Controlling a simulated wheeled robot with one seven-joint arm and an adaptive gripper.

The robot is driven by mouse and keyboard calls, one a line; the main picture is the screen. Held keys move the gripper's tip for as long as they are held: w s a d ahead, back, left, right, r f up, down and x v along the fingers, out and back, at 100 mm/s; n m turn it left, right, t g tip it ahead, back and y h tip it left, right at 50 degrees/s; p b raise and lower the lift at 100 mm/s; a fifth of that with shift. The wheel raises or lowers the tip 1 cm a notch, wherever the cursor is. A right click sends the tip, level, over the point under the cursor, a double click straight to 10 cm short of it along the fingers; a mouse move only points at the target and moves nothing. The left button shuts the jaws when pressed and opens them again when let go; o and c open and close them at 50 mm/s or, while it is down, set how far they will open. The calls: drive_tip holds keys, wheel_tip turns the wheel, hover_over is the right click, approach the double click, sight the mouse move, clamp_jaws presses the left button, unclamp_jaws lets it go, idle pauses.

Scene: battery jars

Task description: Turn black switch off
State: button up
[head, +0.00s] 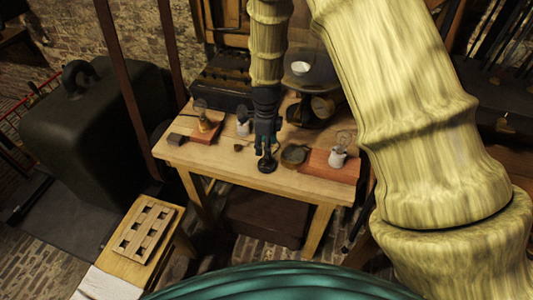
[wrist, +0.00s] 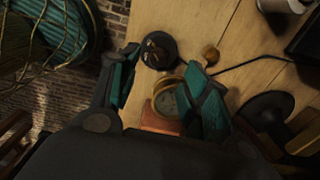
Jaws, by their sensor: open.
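The black switch (head: 267,166) is a round black base on the wooden table, close to the front edge. In the wrist view the same round black piece (wrist: 159,51), with brownish metal parts on top, lies just beyond and between my fingertips. My gripper (head: 268,150) points down directly over it in the head view, and its fingers partly hide it. In the wrist view my gripper (wrist: 162,62) has its two teal fingers spread apart with nothing between them. I cannot tell whether a finger touches the switch or which way its lever sits.
A round brass-rimmed dial (head: 294,155) lies right of the switch. A reddish board (head: 318,168) carries a white jar (head: 337,158) with a bulb. A small wooden knob (wrist: 210,53) and dark cord lie nearby. Another bulb stands on a block (head: 205,132) at left.

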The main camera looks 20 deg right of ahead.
sight(267, 160)
drive_tip(key=shift+s+f+p, duration=0.15)
drive_tip(key=shift+f+p, duration=0.65)
drive_tip(key=shift+f, duration=2.2)
clamp_jaws()
